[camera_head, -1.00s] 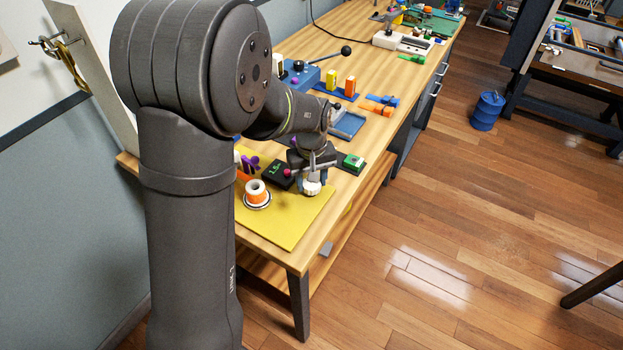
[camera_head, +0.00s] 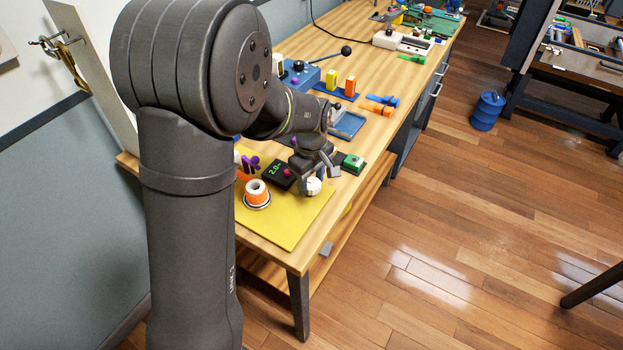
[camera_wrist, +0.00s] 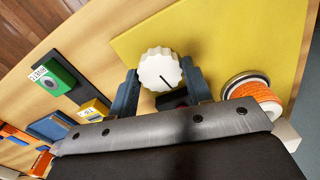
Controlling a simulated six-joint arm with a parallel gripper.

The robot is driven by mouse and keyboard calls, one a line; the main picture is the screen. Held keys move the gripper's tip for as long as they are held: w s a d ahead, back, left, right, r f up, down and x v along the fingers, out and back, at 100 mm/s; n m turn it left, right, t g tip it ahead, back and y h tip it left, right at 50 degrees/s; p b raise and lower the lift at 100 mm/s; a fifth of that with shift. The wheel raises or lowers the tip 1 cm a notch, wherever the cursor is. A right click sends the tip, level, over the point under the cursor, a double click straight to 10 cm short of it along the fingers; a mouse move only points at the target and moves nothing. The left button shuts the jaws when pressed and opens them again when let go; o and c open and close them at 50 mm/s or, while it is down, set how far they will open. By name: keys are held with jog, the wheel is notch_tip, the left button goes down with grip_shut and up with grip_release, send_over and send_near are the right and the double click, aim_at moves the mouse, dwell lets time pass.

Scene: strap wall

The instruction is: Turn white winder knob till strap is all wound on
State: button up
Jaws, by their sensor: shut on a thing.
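The white winder knob (camera_head: 313,187) stands on a yellow board (camera_head: 292,232) at the near end of the bench. In the wrist view the round, ridged knob (camera_wrist: 160,68) has a dark pointer line aimed to the lower right. My gripper (camera_head: 311,183) is shut on the knob, with a dark blue finger on each side of it in the wrist view (camera_wrist: 161,88). An orange spool (camera_head: 257,192) with a pale rim sits left of the knob; strap-like orange windings show on it in the wrist view (camera_wrist: 250,92). A black display box (camera_head: 278,175) seems to read 2.0.
A box with a green button (camera_head: 354,163) sits just behind the gripper to the right. A blue tray (camera_head: 348,124), an orange block (camera_head: 350,86) and a blue box with a lever (camera_head: 300,76) stand further back. The yellow board's front is clear.

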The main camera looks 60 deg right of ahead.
aim_at(312, 183)
jog(key=o, duration=1)
notch_tip(312, 183, up, 17)
jog(key=shift+r, duration=0.2)
dwell(0.5)
notch_tip(312, 183, down, 17)
jog(key=shift+f, duration=0.2)
dwell(0.4)
jog(key=shift+r, duration=0.1)
